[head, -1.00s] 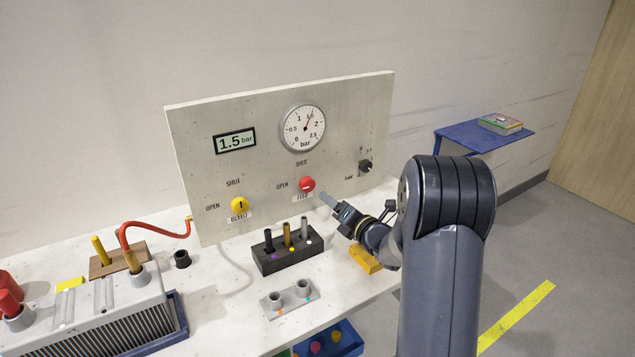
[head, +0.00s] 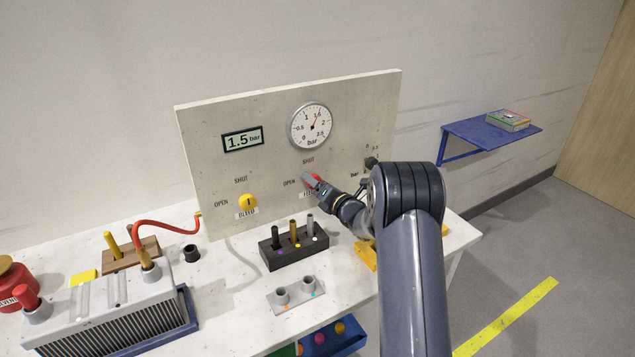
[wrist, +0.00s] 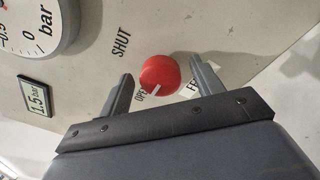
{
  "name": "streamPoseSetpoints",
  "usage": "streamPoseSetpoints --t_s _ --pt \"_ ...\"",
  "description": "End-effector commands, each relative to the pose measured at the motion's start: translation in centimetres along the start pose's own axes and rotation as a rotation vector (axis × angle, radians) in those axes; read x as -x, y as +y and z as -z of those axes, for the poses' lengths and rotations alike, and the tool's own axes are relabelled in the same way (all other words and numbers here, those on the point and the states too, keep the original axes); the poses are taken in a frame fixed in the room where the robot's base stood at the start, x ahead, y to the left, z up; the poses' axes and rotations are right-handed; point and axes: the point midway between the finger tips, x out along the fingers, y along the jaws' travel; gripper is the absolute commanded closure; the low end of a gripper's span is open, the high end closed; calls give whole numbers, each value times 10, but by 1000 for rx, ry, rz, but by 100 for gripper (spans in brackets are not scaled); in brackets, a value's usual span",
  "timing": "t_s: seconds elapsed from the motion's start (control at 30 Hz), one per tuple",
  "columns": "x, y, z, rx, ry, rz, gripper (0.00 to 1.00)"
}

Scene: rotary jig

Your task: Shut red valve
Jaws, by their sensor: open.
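The red valve (head: 316,179) is a round knob on the upright panel, below the gauge, with SHUT printed above it and OPEN to its left in the head view. In the wrist view the red valve (wrist: 160,72) sits between my two fingers. Its white mark lies on the side by the OPEN label. My gripper (wrist: 161,78) is open, with one finger on each side of the knob; I cannot tell whether either touches it. In the head view my gripper (head: 314,183) partly covers the knob and its lower label.
The gauge (head: 311,126) and display (head: 242,139) read about 1.5 bar. A yellow bleed knob (head: 248,202) is left on the panel (head: 210,150). A dark block with several pegs (head: 292,246) stands below my gripper. A small black knob (head: 371,163) is at right.

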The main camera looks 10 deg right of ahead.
Motion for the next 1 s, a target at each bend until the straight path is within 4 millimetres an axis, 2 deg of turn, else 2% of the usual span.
streamPoseSetpoints --t_s 0.27,0.8,1.0 --pt "-1 0 0 -1 0 1 38" --pt "-1 0 0 -1 0 0 82" --pt "-1 -1 1 -14 -1 -1 82"
